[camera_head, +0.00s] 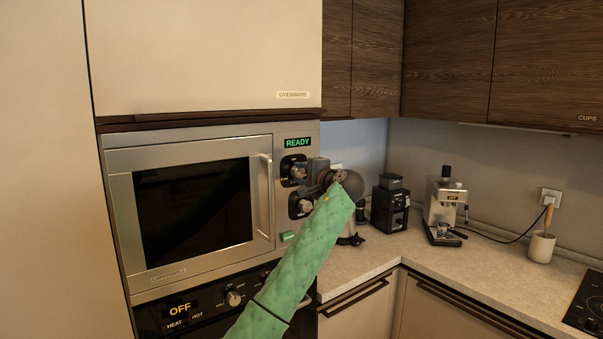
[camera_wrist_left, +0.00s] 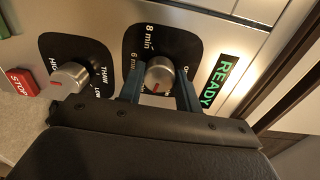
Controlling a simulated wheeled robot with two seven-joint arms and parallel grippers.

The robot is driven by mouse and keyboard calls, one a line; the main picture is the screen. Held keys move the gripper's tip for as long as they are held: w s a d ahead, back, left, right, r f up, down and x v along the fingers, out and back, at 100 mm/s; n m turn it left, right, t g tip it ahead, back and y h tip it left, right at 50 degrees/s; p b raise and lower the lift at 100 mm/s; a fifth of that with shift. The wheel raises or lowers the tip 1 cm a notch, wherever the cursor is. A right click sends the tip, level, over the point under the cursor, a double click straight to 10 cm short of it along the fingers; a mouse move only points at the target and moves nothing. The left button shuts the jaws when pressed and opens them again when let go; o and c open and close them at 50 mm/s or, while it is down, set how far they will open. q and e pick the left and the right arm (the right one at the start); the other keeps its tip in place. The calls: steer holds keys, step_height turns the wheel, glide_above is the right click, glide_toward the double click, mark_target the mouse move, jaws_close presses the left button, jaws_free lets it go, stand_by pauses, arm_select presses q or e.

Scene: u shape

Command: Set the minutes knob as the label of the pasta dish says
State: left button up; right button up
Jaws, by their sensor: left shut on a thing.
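The minutes knob (camera_wrist_left: 159,72) is a silver dial on a black plate, under the green READY display (camera_wrist_left: 219,82). In the left wrist view, "8 min" and "6 min" are readable beside it; other marks are partly covered by the fingers. A red mark shows on the knob's lower side in that view. My left gripper (camera_wrist_left: 158,92) has its blue fingers on either side of the knob, shut on it. In the head view the knob (camera_head: 297,171) is at the microwave's upper right, with my left gripper (camera_head: 308,172) at it. The pasta dish and its label are not in view.
A second knob (camera_wrist_left: 72,77) marked THAW, LOW and HIGH sits beside it, with a red STOP button (camera_wrist_left: 20,80) further along. The microwave door (camera_head: 193,205) is closed. A coffee machine (camera_head: 444,208) and a black grinder (camera_head: 391,205) stand on the counter at right.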

arm_select(q)
steer(key=shift+d+m, duration=0.1)
steer(key=shift+m, duration=0.7)
steer(key=shift+m+p, duration=0.45)
steer(key=shift+m, duration=0.45)
arm_select(e)
steer(key=shift+s+d+f, duration=0.25)
steer(key=shift+d+f, duration=0.05)
steer(key=shift+f, duration=0.4)
steer(key=shift+s+d+f, duration=0.2)
steer(key=shift+d+f, duration=0.05)
steer(key=shift+f, duration=0.45)
steer(key=shift+a, duration=0.1)
arm_select(q)
steer(key=o, duration=1)
steer(key=shift+d, duration=0.1)
steer(key=shift+f, duration=0.1)
steer(key=shift+s+d, duration=0.15)
steer(key=shift+s, duration=0.1)
steer(key=b+v, duration=0.3)
steer(key=v, duration=0.4)
arm_select(e)
step_height(320, 180, up, 8)
steer(key=w+a, duration=0.2)
steer(key=shift+a+f, duration=0.2)
